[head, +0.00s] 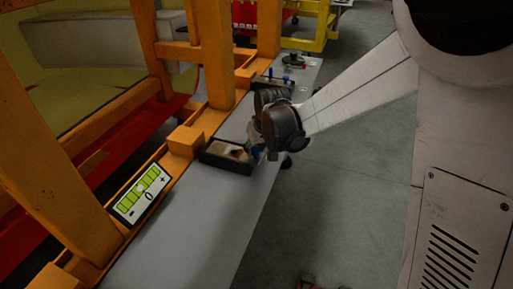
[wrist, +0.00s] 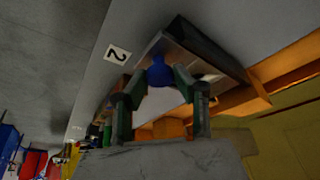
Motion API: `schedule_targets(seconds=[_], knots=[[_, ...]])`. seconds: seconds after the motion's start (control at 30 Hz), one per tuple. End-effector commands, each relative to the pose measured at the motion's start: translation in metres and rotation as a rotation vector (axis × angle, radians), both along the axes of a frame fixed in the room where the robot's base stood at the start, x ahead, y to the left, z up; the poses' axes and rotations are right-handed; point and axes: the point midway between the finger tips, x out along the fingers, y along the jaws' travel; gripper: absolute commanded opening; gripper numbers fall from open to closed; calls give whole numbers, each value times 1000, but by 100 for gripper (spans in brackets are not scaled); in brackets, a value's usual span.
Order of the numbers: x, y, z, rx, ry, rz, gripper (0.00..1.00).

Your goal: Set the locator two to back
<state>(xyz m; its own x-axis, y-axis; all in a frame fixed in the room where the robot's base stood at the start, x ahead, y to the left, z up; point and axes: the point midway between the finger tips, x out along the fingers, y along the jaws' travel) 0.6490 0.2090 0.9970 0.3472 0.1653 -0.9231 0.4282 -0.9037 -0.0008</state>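Locator two is a dark block with a metal top and a blue knob, on the grey rail. In the wrist view, its blue knob (wrist: 159,72) lies between the tips of my gripper (wrist: 160,80), next to a white label (wrist: 117,54) marked "2". The fingertips are close on both sides of the knob. I cannot tell whether they touch it. In the head view, my gripper (head: 257,140) is low over the rail beside the locator block (head: 228,155), and my wrist hides part of it.
A green level gauge (head: 141,194) with plus and minus signs stands at the left of the grey rail (head: 190,230). Orange frame posts (head: 213,60) rise along its left side. Another block with blue knobs (head: 272,84) sits farther back. Open floor lies right of the rail.

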Motion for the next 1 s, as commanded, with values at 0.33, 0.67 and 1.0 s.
schedule_targets(seconds=[0.33, 0.67, 1.0], knots=[[-1, -2, -1, -4, 3, -2, 45], [-8, -6, 20, -4, 3, -2, 45], [-27, -15, 70, -4, 3, -2, 45]])
